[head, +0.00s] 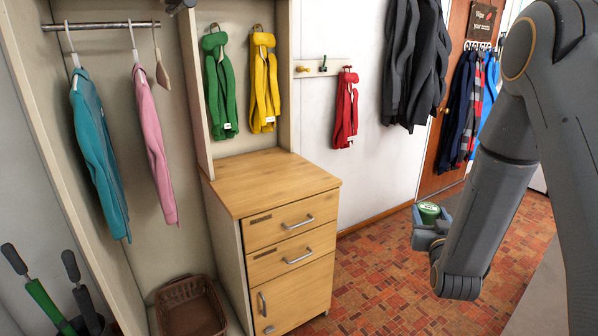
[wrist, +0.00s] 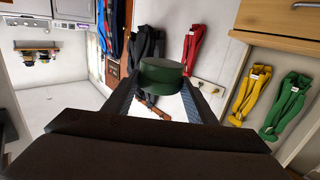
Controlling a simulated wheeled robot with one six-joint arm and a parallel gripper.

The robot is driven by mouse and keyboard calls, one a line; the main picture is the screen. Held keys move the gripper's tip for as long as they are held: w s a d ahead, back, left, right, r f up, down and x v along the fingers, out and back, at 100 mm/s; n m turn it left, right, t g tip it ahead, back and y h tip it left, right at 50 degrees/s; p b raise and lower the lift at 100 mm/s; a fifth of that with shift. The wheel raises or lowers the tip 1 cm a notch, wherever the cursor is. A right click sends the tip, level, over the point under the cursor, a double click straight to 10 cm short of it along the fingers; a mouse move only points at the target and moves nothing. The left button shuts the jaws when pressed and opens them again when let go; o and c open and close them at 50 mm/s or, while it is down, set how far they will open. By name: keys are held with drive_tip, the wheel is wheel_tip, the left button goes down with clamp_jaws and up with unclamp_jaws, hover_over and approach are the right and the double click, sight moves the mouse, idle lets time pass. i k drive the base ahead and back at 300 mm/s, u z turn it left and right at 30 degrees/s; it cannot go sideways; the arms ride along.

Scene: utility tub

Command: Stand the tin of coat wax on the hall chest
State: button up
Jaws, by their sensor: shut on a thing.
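The tin (head: 428,212) is green with a pale marking on its lid, held by my gripper (head: 430,228) at the right of the head view. In the wrist view the same dark green tin (wrist: 162,76) sits between the two fingers of my gripper (wrist: 165,92), which is shut on it. The hall chest (head: 268,185) is a light wood cabinet with two drawers and a lower door. Its top is bare. My gripper is to the right of the chest, apart from it, over the tiled floor.
A wardrobe frame with a rail (head: 100,26) holds a teal garment (head: 98,150) and a pink one (head: 155,145). Green (head: 221,85) and yellow (head: 264,85) garments hang above the chest. A brown basket (head: 190,308) stands left of it. Red tiled floor (head: 375,275) lies clear to the right.

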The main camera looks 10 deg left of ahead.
sight(301, 178)
drive_tip(key=u, duration=0.25)
drive_tip(key=i, duration=0.95)
drive_tip(key=u, duration=0.65)
